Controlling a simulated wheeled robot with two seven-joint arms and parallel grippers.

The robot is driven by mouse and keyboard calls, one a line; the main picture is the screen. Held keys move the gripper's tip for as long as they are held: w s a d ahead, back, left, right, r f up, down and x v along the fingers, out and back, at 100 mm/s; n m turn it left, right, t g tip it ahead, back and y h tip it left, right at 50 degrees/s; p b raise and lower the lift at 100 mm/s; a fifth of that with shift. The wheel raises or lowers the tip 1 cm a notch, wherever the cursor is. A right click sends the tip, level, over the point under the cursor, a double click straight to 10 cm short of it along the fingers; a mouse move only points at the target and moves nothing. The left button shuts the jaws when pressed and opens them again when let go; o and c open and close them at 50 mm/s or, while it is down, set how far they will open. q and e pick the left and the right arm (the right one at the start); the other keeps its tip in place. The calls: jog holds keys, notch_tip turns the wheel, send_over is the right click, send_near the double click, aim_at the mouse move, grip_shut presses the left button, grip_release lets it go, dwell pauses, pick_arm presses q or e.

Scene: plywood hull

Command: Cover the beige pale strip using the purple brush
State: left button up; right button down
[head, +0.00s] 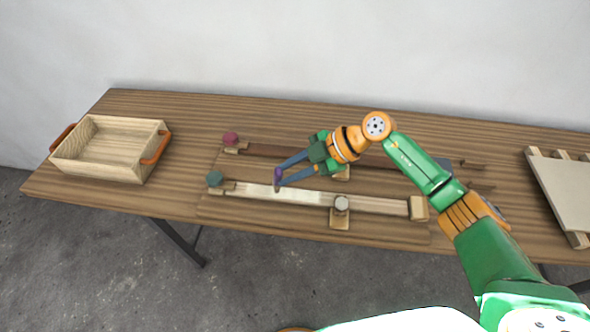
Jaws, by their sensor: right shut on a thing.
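The beige pale strip (305,196) lies lengthwise on a wooden board near the front of the table. The purple brush (278,173) is held between the fingertips of my right gripper (281,178), just over the left part of the strip. I cannot tell whether its lower end touches the strip. The right gripper is shut on the brush, and its arm comes in from the right. My left gripper does not show.
A red knob (231,139) and a dark brown strip (270,150) lie behind. A wooden tray (100,167) is at left, a pale panel (567,190) at right.

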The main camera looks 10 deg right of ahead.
jog(key=shift+w+a, duration=0.25)
jog(key=shift+a, duration=0.7)
jog(key=shift+w+a, duration=0.95)
jog(key=shift+a, duration=2.35)
jog(key=shift+s+d+p, duration=0.3)
jog(key=shift+d+p, duration=0.55)
jog(key=shift+d, duration=0.25)
jog(key=shift+s+d+p, duration=0.35)
jog(key=shift+d+p, duration=0.55)
jog(key=shift+d, duration=0.2)
jog(key=shift+s+d+p, duration=0.3)
jog(key=shift+d+p, duration=0.55)
jog(key=shift+d, duration=0.25)
jog(key=shift+s+d+p, duration=0.35)
jog(key=shift+s+d, duration=0.3)
jog(key=shift+d, duration=1.5)
jog(key=shift+s+d+p, duration=0.35)
jog(key=shift+s+d, duration=0.25)
jog(key=shift+d, duration=1.55)
jog(key=shift+s+d+p, duration=0.35)
jog(key=shift+s+d, duration=0.3)
jog(key=shift+d, duration=1.5)
notch_tip(320, 180, up, 6)
jog(key=p, duration=0.1)
jog(key=shift+p, duration=0.3)
